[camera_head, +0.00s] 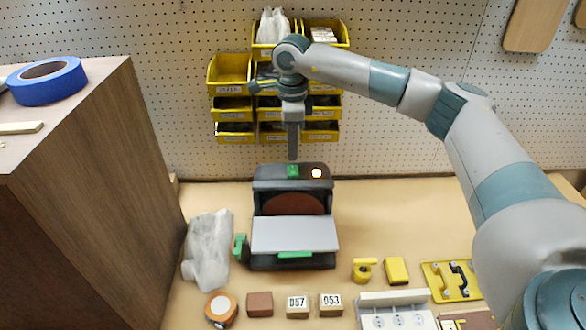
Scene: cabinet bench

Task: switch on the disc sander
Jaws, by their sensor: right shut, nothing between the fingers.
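The disc sander (262,205) stands on the bench in the middle of the view, a black machine with a dark reddish disc (290,205) and a grey table (294,235) in front. On its top edge are a green switch (293,171) and a bright, pale round spot (316,173) to the right of it. My right gripper (292,157) points straight down, shut and empty, with its tips just above or behind the green switch. I cannot tell whether it touches. My left gripper is not in view.
Yellow bins (230,75) hang on the pegboard behind my right gripper. A wooden cabinet (90,180) stands left, with blue tape (47,80) on top. A plastic bag (208,250) lies left of the sander. Small blocks, a tape measure (220,308) and a power strip (395,315) lie in front.

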